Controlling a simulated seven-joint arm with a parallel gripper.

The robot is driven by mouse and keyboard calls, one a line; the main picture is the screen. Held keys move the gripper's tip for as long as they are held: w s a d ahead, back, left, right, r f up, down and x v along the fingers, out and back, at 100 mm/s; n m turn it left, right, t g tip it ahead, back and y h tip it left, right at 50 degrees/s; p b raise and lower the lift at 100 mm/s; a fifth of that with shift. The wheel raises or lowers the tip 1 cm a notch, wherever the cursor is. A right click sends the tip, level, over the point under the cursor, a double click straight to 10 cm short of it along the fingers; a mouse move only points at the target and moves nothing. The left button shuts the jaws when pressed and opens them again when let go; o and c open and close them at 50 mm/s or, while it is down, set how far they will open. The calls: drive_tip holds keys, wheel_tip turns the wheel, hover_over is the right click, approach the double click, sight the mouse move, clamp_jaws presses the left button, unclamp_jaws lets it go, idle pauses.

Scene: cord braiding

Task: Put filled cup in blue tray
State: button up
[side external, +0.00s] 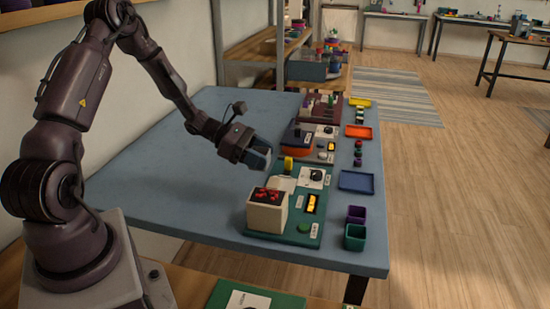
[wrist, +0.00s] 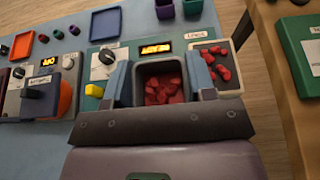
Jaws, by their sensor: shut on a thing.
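My gripper (wrist: 160,80) is shut on a dark grey square cup (wrist: 158,68), with one blue-grey finger on each side. Red pieces (wrist: 162,93) fill the lower part of the cup. In the side view my gripper (side external: 259,158) is raised above the back left of the green machine, and the cup is hard to make out there. The blue tray (side external: 357,181) lies flat and looks empty to the right of the machine, apart from my gripper. It also shows at the top of the wrist view (wrist: 105,24).
The green machine (side external: 313,226) carries a lit display, a dial and a beige box (side external: 267,217) topped with red pieces. A purple cup (side external: 356,214) and a green cup (side external: 355,238) stand in front of the tray. An orange tray (side external: 358,131) lies farther back. The table's left is clear.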

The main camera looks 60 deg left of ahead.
drive_tip(key=s+d+r, duration=0.2)
drive_tip(key=s, duration=0.3)
drive_tip(key=shift+m+g+h, duration=0.7)
drive_tip(key=shift+m+g, duration=0.1)
drive_tip(key=w+d, duration=0.1)
drive_tip(key=d, duration=0.1)
drive_tip(key=w+d, duration=0.1)
drive_tip(key=d, duration=0.1)
drive_tip(key=w+d+f, duration=0.1)
drive_tip(key=d, duration=0.1)
drive_tip(key=shift+w+d, duration=0.1)
drive_tip(key=shift+d, duration=0.15)
drive_tip(key=w+d+f+n+t+y, duration=0.1)
drive_tip(key=w+d+f+n+t, duration=0.1)
drive_tip(key=w+d, duration=0.35)
drive_tip(key=n+t+y, duration=0.4)
drive_tip(key=n+y, duration=0.5)
drive_tip(key=y, duration=0.1)
hover_over(358, 182)
wheel_tip(358, 182, down, 8)
drive_tip(key=shift+s+r, duration=0.1)
drive_tip(key=shift+f, duration=0.25)
drive_tip(key=shift+w+f, duration=0.2)
drive_tip(key=shift+f, duration=1.35)
